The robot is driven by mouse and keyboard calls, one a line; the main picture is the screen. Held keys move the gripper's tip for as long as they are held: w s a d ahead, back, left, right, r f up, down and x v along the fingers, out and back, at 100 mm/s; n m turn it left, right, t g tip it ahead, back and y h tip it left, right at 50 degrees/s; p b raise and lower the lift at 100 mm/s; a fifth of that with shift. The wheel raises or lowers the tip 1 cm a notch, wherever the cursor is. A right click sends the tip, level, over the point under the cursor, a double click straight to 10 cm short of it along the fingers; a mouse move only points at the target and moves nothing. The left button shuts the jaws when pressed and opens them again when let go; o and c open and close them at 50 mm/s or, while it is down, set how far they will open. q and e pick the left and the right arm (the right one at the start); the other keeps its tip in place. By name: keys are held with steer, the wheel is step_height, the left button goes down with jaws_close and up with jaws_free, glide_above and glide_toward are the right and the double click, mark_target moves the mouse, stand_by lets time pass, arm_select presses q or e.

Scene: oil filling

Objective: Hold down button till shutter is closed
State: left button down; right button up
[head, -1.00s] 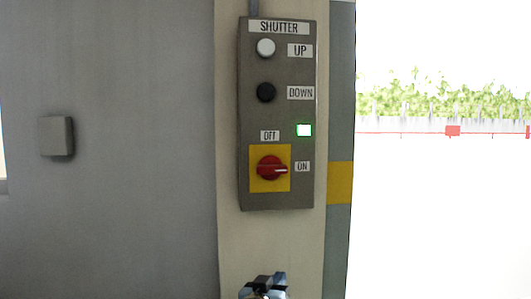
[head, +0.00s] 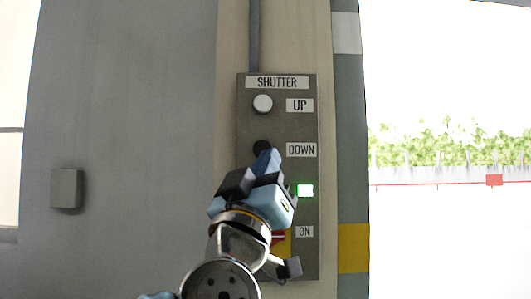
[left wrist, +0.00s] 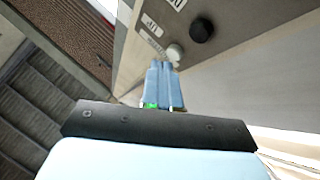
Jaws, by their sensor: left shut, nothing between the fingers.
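The shutter control panel (head: 247,120) is on a pillar in the head view. It has a white UP button (head: 263,103) and a black DOWN button (head: 261,147). My left gripper (head: 267,160) is shut and empty in front of the panel, its tips just below the DOWN button in the picture. In the left wrist view the shut fingers (left wrist: 163,75) point toward the panel near the white button (left wrist: 175,53); the black button (left wrist: 201,30) shows uncovered. Contact is not visible. The shutter itself is not clearly seen; the opening at right is bright. My right gripper is out of view.
A green light (head: 305,191) is lit on the panel. The red switch (head: 280,238) below is mostly hidden by my arm. A grey box (head: 66,188) is on the wall at left. A striped post (head: 350,190) borders the opening.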

mark_target(260, 152)
arm_select(q)
steer(key=r, duration=0.1)
steer(key=s+a+r, duration=0.1)
steer(key=shift+s+r+n+t+y, duration=0.3)
steer(key=shift+n+t, duration=0.1)
steer(key=shift+w+p, duration=0.45)
steer(key=shift+w, duration=4)
steer(key=shift+w+a, duration=0.1)
steer(key=shift+w, duration=0.05)
steer(key=shift+w, duration=0.25)
